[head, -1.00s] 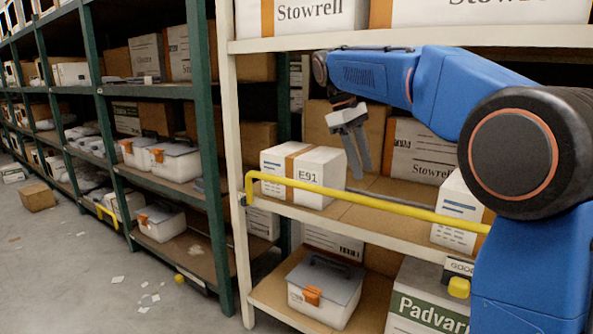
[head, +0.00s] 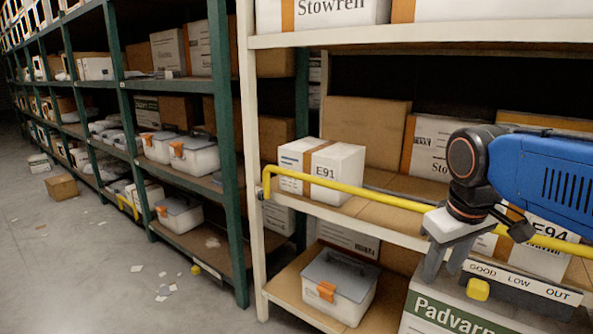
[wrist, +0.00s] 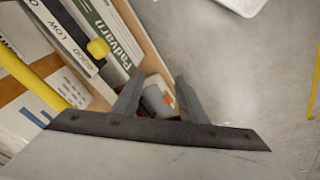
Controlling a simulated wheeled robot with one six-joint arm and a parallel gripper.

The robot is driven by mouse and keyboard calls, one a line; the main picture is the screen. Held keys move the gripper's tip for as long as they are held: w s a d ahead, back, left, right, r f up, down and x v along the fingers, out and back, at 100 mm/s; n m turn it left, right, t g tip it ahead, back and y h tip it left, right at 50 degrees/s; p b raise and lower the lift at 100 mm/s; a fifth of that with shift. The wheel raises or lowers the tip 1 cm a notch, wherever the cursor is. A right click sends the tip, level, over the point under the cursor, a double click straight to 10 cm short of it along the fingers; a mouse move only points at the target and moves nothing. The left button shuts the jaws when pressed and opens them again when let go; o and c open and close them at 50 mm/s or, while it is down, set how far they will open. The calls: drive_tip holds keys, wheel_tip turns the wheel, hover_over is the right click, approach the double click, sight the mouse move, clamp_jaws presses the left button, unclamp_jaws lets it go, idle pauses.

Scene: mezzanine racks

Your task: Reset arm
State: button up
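My gripper (head: 443,270) hangs pointing down in front of the rack at the right of the head view, outside the yellow rail. In the wrist view its two fingers (wrist: 160,95) stand apart with nothing held between them. The gripper is open. My blue arm reaches in from the right edge of the head view.
A yellow rail (head: 350,190) crosses the middle shelf front. A lidded bin (head: 338,290) and a Padvarn box (head: 435,318) sit below. A GOOD/LOW/OUT slider panel (head: 525,288) has a yellow knob (head: 478,290). The aisle floor (head: 90,250) at left is mostly clear, with paper scraps.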

drive_tip(key=s+f+m+t, duration=0.2)
drive_tip(key=s+f+m, duration=0.1)
drive_tip(key=s+f, duration=0.6)
drive_tip(key=shift+d+f+y, duration=0.25)
drive_tip(key=shift+f+y, duration=0.05)
drive_tip(key=shift+f, duration=0.6)
